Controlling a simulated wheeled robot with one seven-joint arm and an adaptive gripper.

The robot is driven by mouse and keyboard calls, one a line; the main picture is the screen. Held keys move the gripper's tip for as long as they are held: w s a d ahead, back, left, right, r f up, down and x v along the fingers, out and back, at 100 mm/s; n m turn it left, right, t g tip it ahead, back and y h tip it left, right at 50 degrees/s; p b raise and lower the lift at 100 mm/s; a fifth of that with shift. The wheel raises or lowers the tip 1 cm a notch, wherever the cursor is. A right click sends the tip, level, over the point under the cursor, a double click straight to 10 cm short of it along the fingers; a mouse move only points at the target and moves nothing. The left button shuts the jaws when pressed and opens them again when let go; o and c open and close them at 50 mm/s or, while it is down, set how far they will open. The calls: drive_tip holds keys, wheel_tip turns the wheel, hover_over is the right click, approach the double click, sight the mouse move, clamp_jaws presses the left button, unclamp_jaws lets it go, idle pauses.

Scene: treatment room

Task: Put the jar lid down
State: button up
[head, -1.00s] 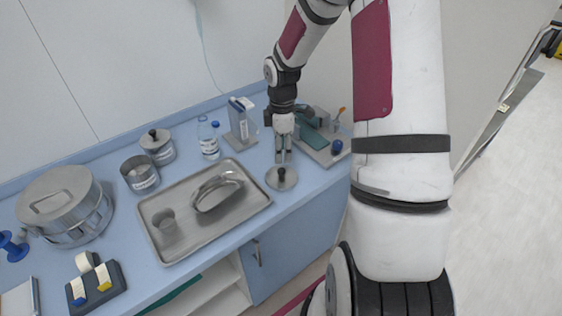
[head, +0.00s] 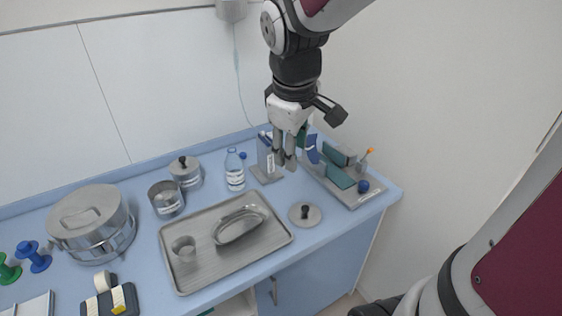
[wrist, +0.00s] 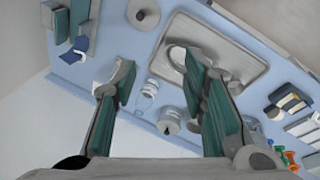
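The jar lid (head: 305,214), a round steel disc with a black knob, lies flat on the blue counter, knob up, just right of the tray. It also shows at the top of the wrist view (wrist: 143,14), clear of the fingers. My gripper (head: 285,161) is up above the back of the counter, apart from the lid. In the wrist view its two green-padded fingers (wrist: 160,75) are spread wide with nothing held between them. An open steel jar (head: 167,204) stands left of the tray, beside a similar jar with its lid on (head: 186,173).
A steel tray (head: 190,279) holds a cup and a kidney dish. A water bottle (head: 235,172) and a box on a stand (head: 268,160) are behind it. A grey rack (head: 345,193) is at right, a large steel pot (head: 93,222) at left.

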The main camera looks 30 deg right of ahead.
drive_tip(key=s+a+r+m+t+y, duration=0.1)
drive_tip(key=s+a+r+m, duration=0.1)
drive_tip(key=s, duration=0.4)
drive_tip(key=s+a+r+m+t, duration=0.2)
drive_tip(key=s+a+r+m, duration=0.1)
drive_tip(key=s+a, duration=0.2)
drive_tip(key=shift+s+r+y, duration=0.2)
drive_tip(key=shift+s+y, duration=0.2)
drive_tip(key=shift+s, duration=0.25)
